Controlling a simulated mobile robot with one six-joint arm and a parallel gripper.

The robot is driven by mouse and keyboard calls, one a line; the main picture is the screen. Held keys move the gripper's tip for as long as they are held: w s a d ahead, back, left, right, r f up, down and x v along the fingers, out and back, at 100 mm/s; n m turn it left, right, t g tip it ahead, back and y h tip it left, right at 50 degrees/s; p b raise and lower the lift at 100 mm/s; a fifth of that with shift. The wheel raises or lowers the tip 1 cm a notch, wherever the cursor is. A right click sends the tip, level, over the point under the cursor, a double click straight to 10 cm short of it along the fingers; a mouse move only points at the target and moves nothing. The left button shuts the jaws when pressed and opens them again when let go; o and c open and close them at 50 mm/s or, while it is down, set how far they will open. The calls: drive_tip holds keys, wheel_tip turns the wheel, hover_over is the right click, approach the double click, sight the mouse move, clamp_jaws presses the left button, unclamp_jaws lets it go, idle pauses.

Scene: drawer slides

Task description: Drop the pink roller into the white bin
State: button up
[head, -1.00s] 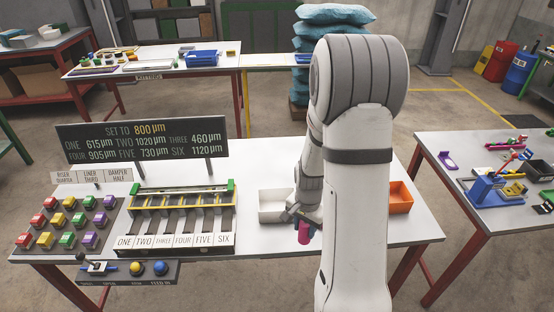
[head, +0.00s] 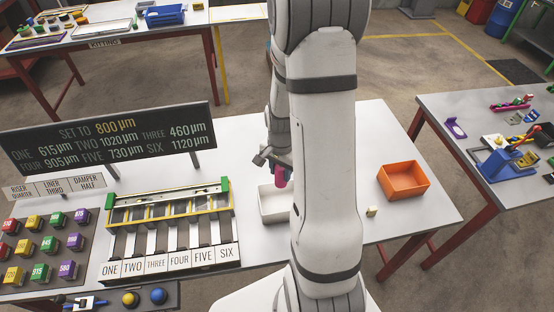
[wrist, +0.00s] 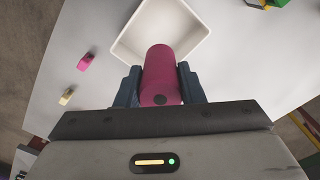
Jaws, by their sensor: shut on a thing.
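The pink roller (wrist: 160,72) is held between the two fingers of my gripper (wrist: 159,84), which is shut on it. In the wrist view the roller's far end overlaps the inside of the white bin (wrist: 126,50). In the head view the roller (head: 281,177) shows beside my arm, above the back edge of the white bin (head: 272,206). My arm hides the right part of the bin there. The inside of the bin that shows looks empty. How high the roller is above the bin is hard to tell.
An orange bin (head: 404,194) stands to the right on the same table. A small pale block (head: 372,212) lies near it. The slotted rack (head: 168,235) stands to the left of the white bin. In the wrist view a small pink piece (wrist: 85,62) lies on the table.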

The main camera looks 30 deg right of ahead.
sight(281, 178)
drive_tip(key=shift+s+f+b, duration=0.15)
drive_tip(key=shift+f+b, duration=0.3)
drive_tip(key=shift+f, duration=0.25)
wheel_tip(281, 178, down, 10)
drive_tip(key=b, duration=0.6)
drive_tip(key=shift+d, duration=0.1)
drive_tip(key=o, duration=1.1)
drive_tip(key=shift+o, duration=0.2)
drive_tip(key=shift+r, duration=0.1)
drive_tip(key=shift+r+p, duration=2.5)
drive_tip(key=shift+r, duration=1.45)
